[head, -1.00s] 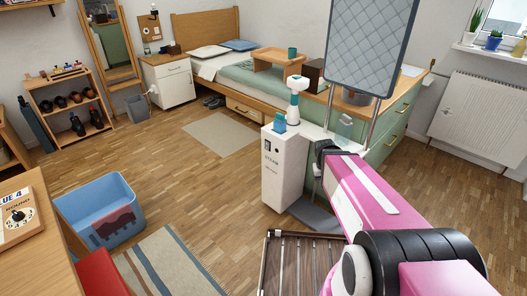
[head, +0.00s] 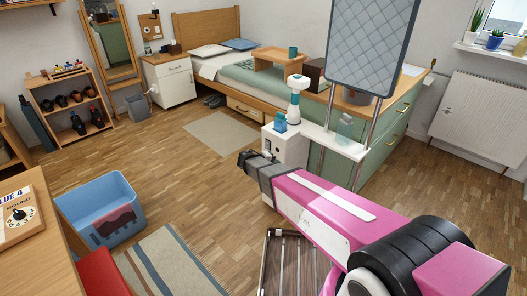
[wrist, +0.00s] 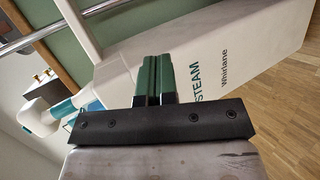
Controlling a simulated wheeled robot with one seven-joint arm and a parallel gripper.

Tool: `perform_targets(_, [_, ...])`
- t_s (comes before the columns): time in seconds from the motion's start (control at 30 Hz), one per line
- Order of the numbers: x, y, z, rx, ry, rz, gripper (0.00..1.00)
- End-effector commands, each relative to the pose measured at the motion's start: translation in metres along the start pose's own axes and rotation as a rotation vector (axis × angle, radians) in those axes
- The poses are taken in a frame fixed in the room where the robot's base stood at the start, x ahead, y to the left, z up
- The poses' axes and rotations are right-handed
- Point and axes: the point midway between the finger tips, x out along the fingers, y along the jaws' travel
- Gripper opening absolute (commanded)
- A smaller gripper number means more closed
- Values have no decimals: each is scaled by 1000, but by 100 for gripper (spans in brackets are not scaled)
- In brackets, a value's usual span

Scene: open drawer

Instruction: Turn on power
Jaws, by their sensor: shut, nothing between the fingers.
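A white and teal steamer head (head: 296,95) and a small blue piece (head: 280,122) sit on top. In the wrist view the cabinet (wrist: 235,45) shows its STEAM lettering, partly covered by my gripper.
A padded board (head: 370,45) on metal poles rises behind the cabinet, with a white shelf (head: 335,140) beside it. A slatted rack (head: 292,262) lies below my arm. Open wooden floor lies to the left, with a blue bin (head: 105,205) farther off.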

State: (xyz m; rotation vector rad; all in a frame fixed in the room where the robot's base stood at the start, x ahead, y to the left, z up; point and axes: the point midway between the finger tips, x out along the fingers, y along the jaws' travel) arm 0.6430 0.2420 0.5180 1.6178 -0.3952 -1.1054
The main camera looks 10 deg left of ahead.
Motion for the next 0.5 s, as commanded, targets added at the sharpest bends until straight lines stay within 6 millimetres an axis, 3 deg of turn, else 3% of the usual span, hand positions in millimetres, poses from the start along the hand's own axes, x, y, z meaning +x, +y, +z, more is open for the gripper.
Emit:
perform_targets(0.03, [-12,-9,-19,-14,33,42,0])
perform_targets(0.2, [-52,-29,-61,-44,142,186,0])
perform_targets(0.5, [-103,-53,-99,-66,268,332,0])
